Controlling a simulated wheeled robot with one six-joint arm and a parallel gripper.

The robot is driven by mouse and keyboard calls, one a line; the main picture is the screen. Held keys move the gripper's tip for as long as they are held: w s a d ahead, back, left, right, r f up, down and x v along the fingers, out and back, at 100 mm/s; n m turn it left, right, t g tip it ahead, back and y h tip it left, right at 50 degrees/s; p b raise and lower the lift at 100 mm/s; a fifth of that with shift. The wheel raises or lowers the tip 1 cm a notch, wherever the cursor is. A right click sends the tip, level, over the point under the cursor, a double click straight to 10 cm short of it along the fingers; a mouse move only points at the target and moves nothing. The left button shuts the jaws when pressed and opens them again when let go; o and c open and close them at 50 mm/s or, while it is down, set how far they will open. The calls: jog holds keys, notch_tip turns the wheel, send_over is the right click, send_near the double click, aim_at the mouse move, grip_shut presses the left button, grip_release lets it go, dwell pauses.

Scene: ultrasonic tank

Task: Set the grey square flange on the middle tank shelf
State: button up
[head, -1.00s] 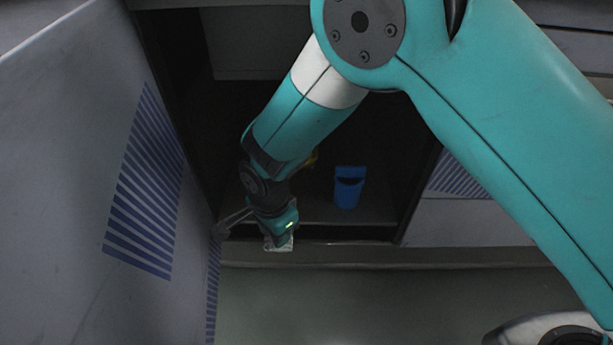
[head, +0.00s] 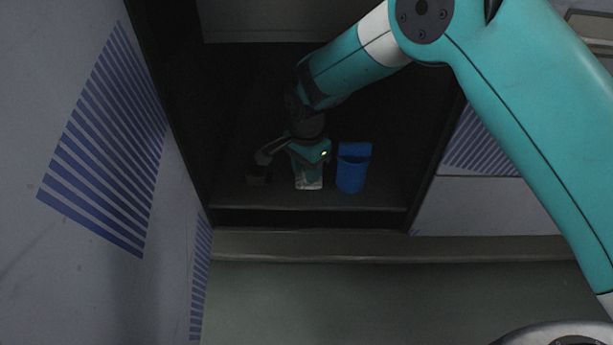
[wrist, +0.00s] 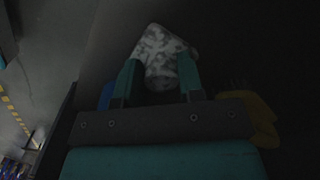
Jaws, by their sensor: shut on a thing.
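The grey square flange (wrist: 160,50) shows in the wrist view as a mottled grey-white piece beyond and between my two teal fingers. In the head view a pale piece of it (head: 309,184) shows at my gripper's tip. My gripper (wrist: 159,78) is shut on it. In the head view my gripper (head: 309,170) is inside the dark cabinet opening, left of a blue container and over the shelf (head: 300,209). I cannot tell whether the flange touches the shelf.
The blue open-topped container (head: 352,172) stands just right of my gripper; a bit of blue also shows in the wrist view. A yellow object (wrist: 261,122) shows on the other side there. Dark side walls bound the opening, and a panel with blue stripes (head: 105,140) stands left.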

jog(key=shift+f, duration=0.15)
jog(key=shift+f, duration=0.1)
jog(key=o, duration=1)
notch_tip(320, 180, up, 8)
jog(key=p, duration=0.4)
jog(key=shift+f+p, duration=0.15)
jog(key=shift+p, duration=0.2)
